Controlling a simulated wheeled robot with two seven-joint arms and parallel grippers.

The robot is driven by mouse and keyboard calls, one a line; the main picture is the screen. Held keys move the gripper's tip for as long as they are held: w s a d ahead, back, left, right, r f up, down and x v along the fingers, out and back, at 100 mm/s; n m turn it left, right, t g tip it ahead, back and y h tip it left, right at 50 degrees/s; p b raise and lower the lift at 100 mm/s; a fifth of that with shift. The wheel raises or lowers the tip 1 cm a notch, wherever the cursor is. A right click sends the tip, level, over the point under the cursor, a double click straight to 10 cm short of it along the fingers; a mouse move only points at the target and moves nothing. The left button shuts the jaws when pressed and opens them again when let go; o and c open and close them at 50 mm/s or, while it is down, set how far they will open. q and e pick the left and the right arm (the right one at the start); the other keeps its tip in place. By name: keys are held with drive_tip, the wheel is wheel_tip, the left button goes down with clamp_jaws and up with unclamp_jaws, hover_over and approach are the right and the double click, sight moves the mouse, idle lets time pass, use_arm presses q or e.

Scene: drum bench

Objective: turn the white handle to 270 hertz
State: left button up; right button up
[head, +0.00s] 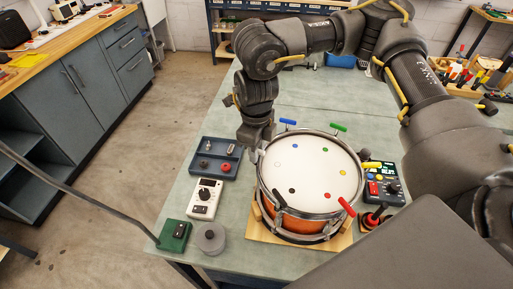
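The drum (311,172) stands upright on a wooden base, with a white head, an orange shell and coloured dots by its rim. Blue (288,122), green (338,127), yellow (372,164), red (346,206) and black (279,199) handles stand around it. My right gripper (255,150) points down at the drum's left rim. A small pale piece that looks like the white handle (254,157) shows at its fingertips, mostly hidden. I cannot tell whether the fingers are closed on it. A dark meter (380,184) with a lit display stands right of the drum; its figures are too small to read. My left gripper is out of view.
A dark tray (229,173) with small parts, a white box with a knob (204,199), a green box (174,236) and a grey round container (211,238) stand left of the drum. The bench (206,126) is clear behind the tray.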

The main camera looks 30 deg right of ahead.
drive_tip(key=shift+o, duration=0.8)
drive_tip(key=shift+s, duration=0.1)
drive_tip(key=shift+r, duration=0.2)
wheel_tip(320, 180, up, 10)
drive_tip(key=b, duration=0.1)
drive_tip(key=shift+r+b, duration=0.25)
drive_tip(key=shift+b, duration=0.05)
